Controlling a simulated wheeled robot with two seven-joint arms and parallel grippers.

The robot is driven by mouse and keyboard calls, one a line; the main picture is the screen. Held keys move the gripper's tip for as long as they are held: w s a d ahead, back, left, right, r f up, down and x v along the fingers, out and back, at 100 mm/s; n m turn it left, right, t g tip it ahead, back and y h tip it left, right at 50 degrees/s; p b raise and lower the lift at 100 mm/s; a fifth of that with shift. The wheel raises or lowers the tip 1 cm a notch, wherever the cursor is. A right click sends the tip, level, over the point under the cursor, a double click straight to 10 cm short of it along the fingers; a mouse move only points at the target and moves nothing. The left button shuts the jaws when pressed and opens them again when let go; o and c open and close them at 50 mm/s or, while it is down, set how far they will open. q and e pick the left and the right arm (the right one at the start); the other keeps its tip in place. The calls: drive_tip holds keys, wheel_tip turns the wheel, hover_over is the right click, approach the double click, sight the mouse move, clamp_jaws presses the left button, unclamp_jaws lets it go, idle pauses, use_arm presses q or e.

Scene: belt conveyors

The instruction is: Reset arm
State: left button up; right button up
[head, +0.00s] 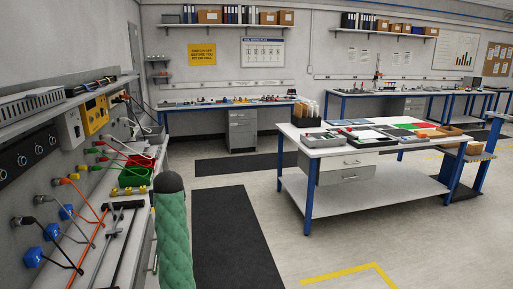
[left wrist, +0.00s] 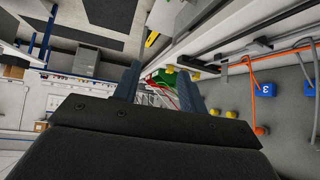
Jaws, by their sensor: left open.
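My left gripper (left wrist: 160,70) shows in the left wrist view, with its two dark fingers apart and nothing held between them. The green and red bins (left wrist: 170,78) at the wall bench appear beyond the fingers, with a clear gap in depth that I cannot measure. In the head view I cannot make out the gripper's fingers. My right gripper is in neither view.
A wall bench with cables, blue connectors (head: 66,212) and a green bin (head: 133,177) runs along the left. A white table (head: 325,150) with blue legs and trays stands at the right. Dark mats (head: 235,240) and open floor lie between.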

use_arm(q)
drive_tip(key=s+d+f+m+h, duration=0.3)
drive_tip(key=s+d+f, duration=0.4)
drive_tip(key=s+f, duration=0.4)
drive_tip(key=s+d+f+m+h, duration=0.25)
drive_tip(key=s+d+f, duration=0.45)
drive_tip(key=s+f, duration=0.45)
drive_tip(key=s+f+g, duration=0.2)
drive_tip(key=s+f, duration=0.4)
drive_tip(key=s, duration=0.5)
drive_tip(key=s+d+f+m+g, duration=0.1)
drive_tip(key=s+f+g, duration=0.1)
drive_tip(key=s+f, duration=0.5)
drive_tip(key=s+f+g, duration=0.2)
drive_tip(key=s+f, duration=0.5)
drive_tip(key=s, duration=0.9)
drive_tip(key=shift+s+d+g, duration=0.35)
drive_tip(key=shift+d+g, duration=0.05)
drive_tip(key=shift+a+m, duration=0.1)
drive_tip(key=shift+m, duration=0.15)
